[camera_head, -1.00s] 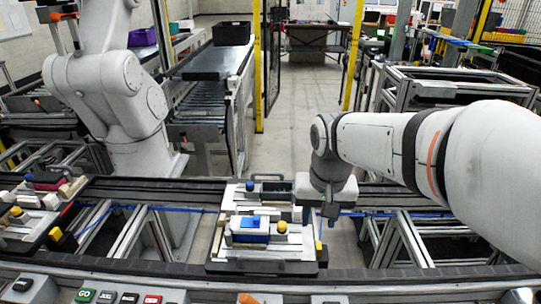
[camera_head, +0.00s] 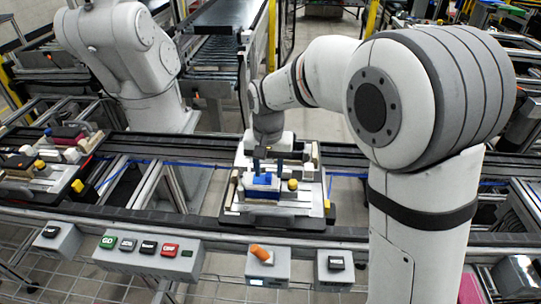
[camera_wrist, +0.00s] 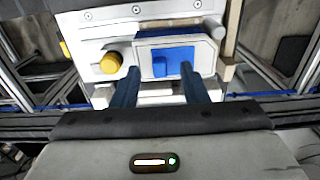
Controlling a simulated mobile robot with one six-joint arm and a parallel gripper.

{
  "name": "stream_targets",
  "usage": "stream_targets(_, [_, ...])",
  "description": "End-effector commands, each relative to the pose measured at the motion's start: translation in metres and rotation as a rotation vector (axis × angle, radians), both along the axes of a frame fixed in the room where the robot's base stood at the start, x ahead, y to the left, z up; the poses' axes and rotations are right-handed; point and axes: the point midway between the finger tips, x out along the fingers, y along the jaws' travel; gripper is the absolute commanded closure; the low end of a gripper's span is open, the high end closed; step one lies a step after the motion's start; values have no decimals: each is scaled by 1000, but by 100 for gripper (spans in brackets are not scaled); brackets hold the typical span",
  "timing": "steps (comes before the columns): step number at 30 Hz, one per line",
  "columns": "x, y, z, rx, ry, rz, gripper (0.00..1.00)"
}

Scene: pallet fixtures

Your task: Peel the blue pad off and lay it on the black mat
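The blue pad (camera_head: 262,181) lies on a white block on the pallet fixture (camera_head: 285,220). In the wrist view the blue pad (camera_wrist: 178,54) sits in a white frame, with a small raised blue tab on its near side. My gripper (camera_head: 268,167) is over the pad from behind. In the wrist view my gripper (camera_wrist: 159,72) is open, with one blue-grey finger on each side of the tab and a gap to it on both sides. Whether the fingertips touch the pad cannot be told. I cannot make out the black mat; my gripper and wrist cover the back of the fixture.
A yellow knob (camera_head: 292,185) stands close to the right of the pad. Pale upright blocks stand near my wrist. A second loaded pallet (camera_head: 45,165) sits at the left on the conveyor. A button panel (camera_head: 148,248) runs along the front.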

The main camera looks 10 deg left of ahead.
Motion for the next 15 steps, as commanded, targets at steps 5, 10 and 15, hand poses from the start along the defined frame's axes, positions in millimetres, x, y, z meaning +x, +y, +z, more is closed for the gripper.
stream_targets(5, [0,0,-10,0,0,1,60])
stream_targets(10, [0,0,-11,1,-1,1,60])
stream_targets(15, [0,0,-10,0,-1,1,67])
